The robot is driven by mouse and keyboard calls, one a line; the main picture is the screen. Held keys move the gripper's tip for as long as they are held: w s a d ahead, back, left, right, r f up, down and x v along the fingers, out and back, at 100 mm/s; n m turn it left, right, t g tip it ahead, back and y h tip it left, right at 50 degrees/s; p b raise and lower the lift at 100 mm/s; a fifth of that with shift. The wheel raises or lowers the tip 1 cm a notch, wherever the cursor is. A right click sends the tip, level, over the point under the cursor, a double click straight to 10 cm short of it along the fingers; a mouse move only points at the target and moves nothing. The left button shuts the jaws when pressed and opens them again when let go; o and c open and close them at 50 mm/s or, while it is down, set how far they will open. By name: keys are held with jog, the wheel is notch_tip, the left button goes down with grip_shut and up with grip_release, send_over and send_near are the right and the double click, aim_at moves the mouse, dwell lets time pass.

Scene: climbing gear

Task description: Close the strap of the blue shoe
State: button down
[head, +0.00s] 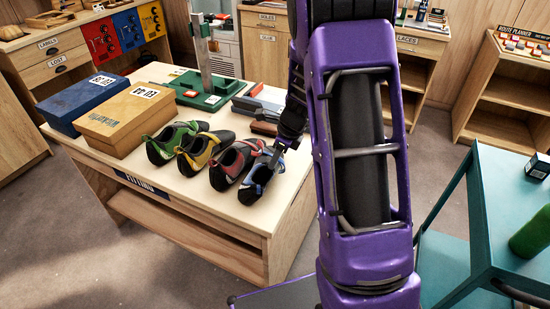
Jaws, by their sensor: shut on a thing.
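The blue shoe (256,181) stands on the fitting table (160,191), at the right end of a row of climbing shoes near the table's front right corner. It is blue and black. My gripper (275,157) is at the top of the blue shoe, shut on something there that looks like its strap. The strap itself is too small and too covered by the gripper to make out clearly. My purple arm hides what lies just right of the shoe.
Red (236,166), yellow (199,152) and green (176,142) shoes stand close on the left. Behind are a blue box (84,98), a tan box (127,115) and a green measuring stand (199,88). A teal cart (497,205) stands at right.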

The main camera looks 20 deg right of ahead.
jog(key=c, duration=0.6)
grip_release()
jog(key=v, duration=1.7)
jog(key=shift+d+r, duration=0.1)
jog(key=shift+r, duration=0.05)
